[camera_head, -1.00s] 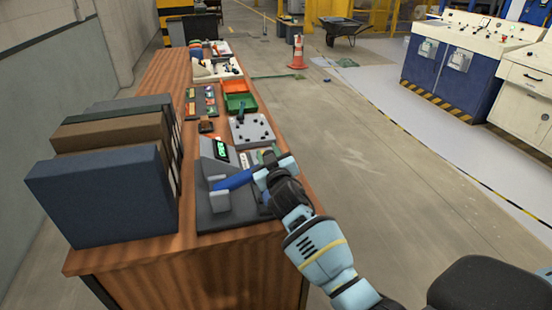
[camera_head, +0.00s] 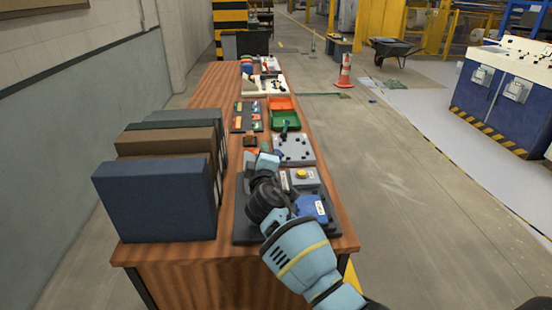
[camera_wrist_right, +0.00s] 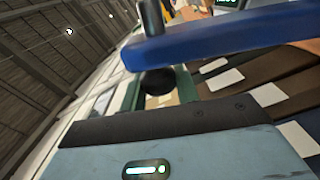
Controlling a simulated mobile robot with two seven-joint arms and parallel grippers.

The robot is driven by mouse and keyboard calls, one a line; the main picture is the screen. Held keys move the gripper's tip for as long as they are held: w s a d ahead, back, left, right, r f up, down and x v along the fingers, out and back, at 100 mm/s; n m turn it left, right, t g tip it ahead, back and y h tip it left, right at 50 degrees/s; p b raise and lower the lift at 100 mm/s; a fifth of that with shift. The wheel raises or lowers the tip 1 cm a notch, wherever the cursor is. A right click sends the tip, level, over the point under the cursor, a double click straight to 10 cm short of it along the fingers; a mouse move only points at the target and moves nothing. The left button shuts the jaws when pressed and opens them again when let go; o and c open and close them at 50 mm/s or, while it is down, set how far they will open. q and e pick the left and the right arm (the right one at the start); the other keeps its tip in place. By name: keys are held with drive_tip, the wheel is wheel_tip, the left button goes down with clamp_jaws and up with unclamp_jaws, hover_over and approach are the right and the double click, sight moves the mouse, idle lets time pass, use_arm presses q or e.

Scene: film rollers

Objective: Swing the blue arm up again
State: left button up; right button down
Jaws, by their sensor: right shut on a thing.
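The device sits on a dark base plate (camera_head: 245,232) at the near end of the table. My right gripper (camera_head: 264,163) is over the plate's left part in the head view and hides what lies under it. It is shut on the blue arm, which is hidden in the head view. In the right wrist view the blue arm (camera_wrist_right: 215,38) is a thick bar across the top, with a grey post at its left end. A gripper finger's dark edge lies below it. A blue labelled block (camera_head: 313,207) and a grey box with a yellow button (camera_head: 303,178) show right of my wrist. My left gripper is out of view.
Large binders (camera_head: 155,200) stand at the table's left. Behind the device are a grey plate with knobs (camera_head: 295,149), a green tray (camera_head: 284,118) and an orange tray (camera_head: 281,103).

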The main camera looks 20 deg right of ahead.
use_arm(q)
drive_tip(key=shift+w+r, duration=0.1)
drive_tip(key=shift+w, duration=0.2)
use_arm(e)
drive_tip(key=shift+w+a+n, duration=0.2)
drive_tip(key=shift+a+n, duration=0.25)
drive_tip(key=shift+a, duration=0.2)
drive_tip(key=shift+w+a+n, duration=0.15)
drive_tip(key=shift+a+n, duration=0.3)
drive_tip(key=shift+a, duration=0.2)
drive_tip(key=c, duration=1)
unclamp_jaws()
drive_tip(key=shift+a, duration=0.15)
drive_tip(key=shift+c, duration=0.2)
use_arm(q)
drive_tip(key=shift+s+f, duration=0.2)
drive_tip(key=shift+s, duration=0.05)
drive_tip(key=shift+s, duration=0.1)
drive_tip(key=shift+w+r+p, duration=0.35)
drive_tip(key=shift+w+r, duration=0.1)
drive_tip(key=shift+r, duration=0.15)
use_arm(e)
drive_tip(key=v, duration=0.7)
drive_tip(key=shift+s, duration=0.4)
